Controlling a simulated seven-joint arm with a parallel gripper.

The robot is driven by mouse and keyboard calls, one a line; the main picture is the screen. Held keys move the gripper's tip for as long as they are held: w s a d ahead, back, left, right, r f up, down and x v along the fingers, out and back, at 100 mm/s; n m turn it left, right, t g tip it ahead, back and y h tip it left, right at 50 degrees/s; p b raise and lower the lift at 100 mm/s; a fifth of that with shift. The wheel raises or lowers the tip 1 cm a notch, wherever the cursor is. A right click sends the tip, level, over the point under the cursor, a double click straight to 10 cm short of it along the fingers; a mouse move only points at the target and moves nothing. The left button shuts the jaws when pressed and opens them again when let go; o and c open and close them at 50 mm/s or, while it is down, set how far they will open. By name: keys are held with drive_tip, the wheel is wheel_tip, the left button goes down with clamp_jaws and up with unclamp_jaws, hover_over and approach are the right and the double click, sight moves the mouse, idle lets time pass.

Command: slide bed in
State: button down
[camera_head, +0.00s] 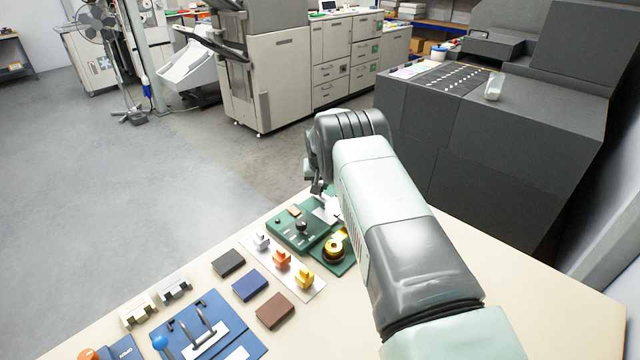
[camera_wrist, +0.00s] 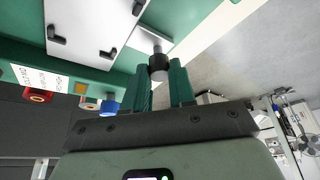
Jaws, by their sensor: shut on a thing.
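In the wrist view a white flat plate (camera_wrist: 92,22) with black corner clips, seemingly the bed, lies against a green body (camera_wrist: 190,18). A pale tab (camera_wrist: 148,40) with a black knob (camera_wrist: 159,67) sticks out beside it. My gripper (camera_wrist: 160,82) has its two green fingers shut on this knob. In the head view my gripper (camera_head: 318,188) is beside the green unit (camera_head: 290,236), at the table's far edge. A bit of white plate (camera_head: 328,210) shows there, mostly hidden by my arm. How far the bed is out cannot be told.
A green panel with a yellow knob (camera_head: 334,248) stands close to my arm. A strip with several coloured knobs (camera_head: 281,260), dark, blue and brown blocks (camera_head: 274,310) and a blue board (camera_head: 205,325) lie to the left. The table's right side (camera_head: 560,310) is clear.

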drive_tip(key=shift+s, duration=0.1)
drive_tip(key=s+d, duration=0.4)
drive_tip(key=d, duration=0.1)
drive_tip(key=shift+s, duration=0.4)
drive_tip(key=c, duration=0.9)
unclamp_jaws()
drive_tip(key=shift+c, duration=0.2)
drive_tip(key=v, duration=1)
drive_tip(key=shift+r, duration=0.4)
drive_tip(key=shift+s, duration=0.1)
